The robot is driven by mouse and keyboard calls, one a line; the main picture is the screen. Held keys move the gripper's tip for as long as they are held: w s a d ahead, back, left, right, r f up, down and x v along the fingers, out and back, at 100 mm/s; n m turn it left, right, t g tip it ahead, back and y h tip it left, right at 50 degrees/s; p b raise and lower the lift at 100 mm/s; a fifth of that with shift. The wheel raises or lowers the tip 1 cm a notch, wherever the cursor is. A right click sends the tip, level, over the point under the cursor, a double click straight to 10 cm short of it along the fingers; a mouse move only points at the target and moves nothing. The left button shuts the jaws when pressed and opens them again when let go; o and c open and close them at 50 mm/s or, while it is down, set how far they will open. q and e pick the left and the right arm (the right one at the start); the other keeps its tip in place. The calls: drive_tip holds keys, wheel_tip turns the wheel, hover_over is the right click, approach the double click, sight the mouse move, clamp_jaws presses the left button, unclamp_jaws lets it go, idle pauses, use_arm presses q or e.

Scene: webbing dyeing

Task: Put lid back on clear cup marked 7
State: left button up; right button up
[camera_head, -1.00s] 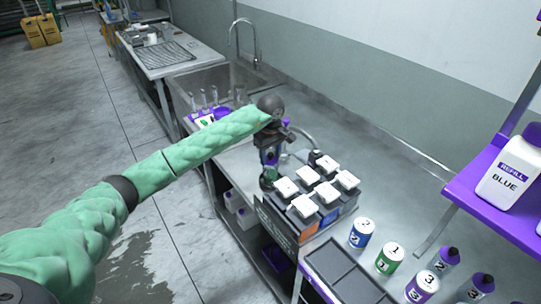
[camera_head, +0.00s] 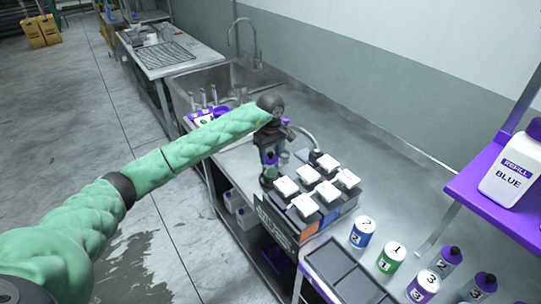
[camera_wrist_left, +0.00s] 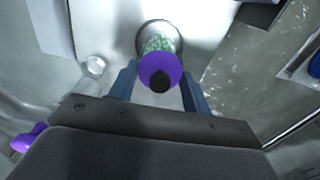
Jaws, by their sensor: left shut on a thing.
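My left gripper (camera_wrist_left: 160,85) is shut on a purple lid with a black knob (camera_wrist_left: 172,62). The blue fingers stand on both sides of the lid in the left wrist view. Just beyond the lid is a round cup with green, speckled contents (camera_wrist_left: 157,42); the lid overlaps its near side in this view. I cannot tell whether the lid touches the cup, and no number is readable on it. In the head view my left gripper (camera_head: 270,170) points down over the bench beside the block of white-topped units. My right gripper is not in view.
White-topped units (camera_head: 320,192) stand right of my gripper. A sink (camera_head: 222,82) lies behind. The bench along the wall (camera_head: 385,165) is clear.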

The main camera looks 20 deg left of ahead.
use_arm(q)
drive_tip(key=b, duration=0.3)
drive_tip(key=shift+f, duration=0.15)
idle(3.2)
idle(0.3)
drive_tip(key=o, duration=1)
drive_tip(key=shift+o, duration=0.6)
drive_tip(key=o, duration=0.4)
drive_tip(key=shift+r, duration=3.5)
